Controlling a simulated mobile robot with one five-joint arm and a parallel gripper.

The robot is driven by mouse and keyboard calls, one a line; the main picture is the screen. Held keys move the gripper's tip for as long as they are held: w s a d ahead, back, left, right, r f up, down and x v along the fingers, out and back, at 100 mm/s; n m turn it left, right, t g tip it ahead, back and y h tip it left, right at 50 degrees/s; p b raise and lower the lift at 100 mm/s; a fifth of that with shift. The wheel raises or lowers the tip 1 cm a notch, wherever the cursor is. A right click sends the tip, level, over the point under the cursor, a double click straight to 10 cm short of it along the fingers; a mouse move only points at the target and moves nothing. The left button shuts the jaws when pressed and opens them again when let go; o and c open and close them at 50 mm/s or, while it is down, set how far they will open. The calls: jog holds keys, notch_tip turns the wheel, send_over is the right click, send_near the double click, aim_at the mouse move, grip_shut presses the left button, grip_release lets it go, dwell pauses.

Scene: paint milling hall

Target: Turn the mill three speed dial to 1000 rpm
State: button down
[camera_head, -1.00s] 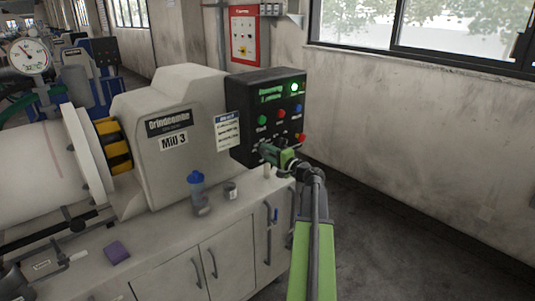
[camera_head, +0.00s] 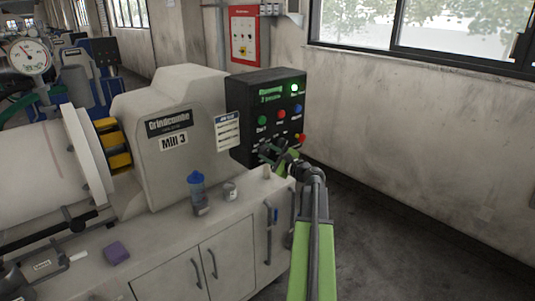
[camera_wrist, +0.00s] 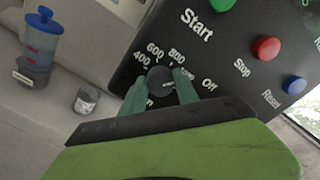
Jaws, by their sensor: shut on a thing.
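The speed dial (camera_wrist: 160,82) is a small dark round knob on the black control panel (camera_head: 240,125) of the mill (camera_head: 150,97) labelled "Mill 3". In the wrist view the marks 400, 600, 800 and Off show around it; a mark between 800 and Off is partly covered by a finger. I cannot read the dial's pointer clearly. My gripper (camera_wrist: 161,87) is shut on the dial, one green finger on each side. In the head view my gripper (camera_head: 270,150) is at the panel's lower part and hides the dial.
Start (camera_wrist: 222,4), Stop (camera_wrist: 266,49) and Reset (camera_wrist: 294,85) buttons lie close by, with a red knob (camera_head: 301,139) at the panel's right edge. A blue-lidded bottle (camera_head: 197,190) and a small jar (camera_head: 230,190) stand on the counter (camera_head: 180,228) below.

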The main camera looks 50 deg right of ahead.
jog(key=shift+m, duration=0.4)
jog(key=c, duration=0.9)
grip_release()
jog(key=s+a, duration=0.1)
jog(key=s, duration=1.6)
jog(key=shift+s+a, duration=0.15)
jog(key=shift+s, duration=0.1)
jog(key=shift+w, duration=0.1)
